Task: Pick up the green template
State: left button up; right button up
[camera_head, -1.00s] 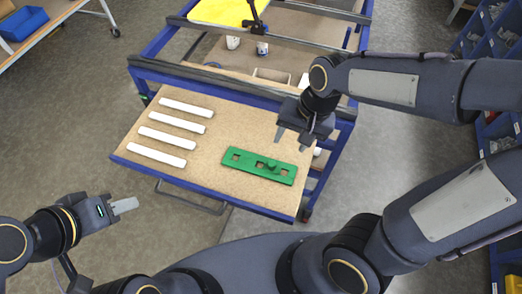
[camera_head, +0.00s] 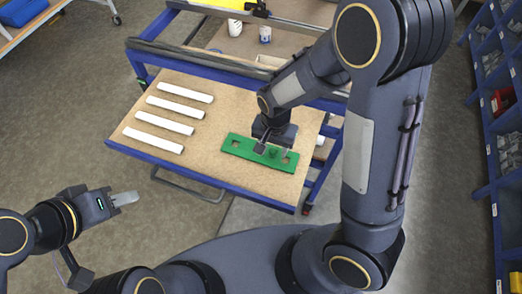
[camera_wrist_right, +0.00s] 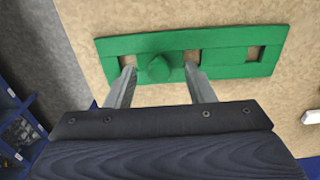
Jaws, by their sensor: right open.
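The green template (camera_head: 236,147) is a flat bar with square holes and a round knob. It lies on the tan top of the blue cart. In the right wrist view the template (camera_wrist_right: 225,42) stretches across ahead of the fingers, and its knob (camera_wrist_right: 159,69) lies between the fingertips. My right gripper (camera_head: 272,152) is over the template, and its open fingers (camera_wrist_right: 160,72) are on either side of the knob. I cannot tell whether they touch it. My left gripper (camera_head: 125,198) is off the cart at the lower left, away from the template; its fingers show as one shape.
Several white bars (camera_head: 165,123) lie in a row on the left of the cart top (camera_head: 207,155). A blue rail (camera_head: 185,171) edges the cart's front. Blue shelving (camera_head: 495,150) stands at the right. The board's middle between bars and template is clear.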

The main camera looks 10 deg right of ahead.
jog(key=shift+f, duration=0.1)
jog(key=shift+c, duration=0.3)
jog(key=c, duration=1)
grip_shut()
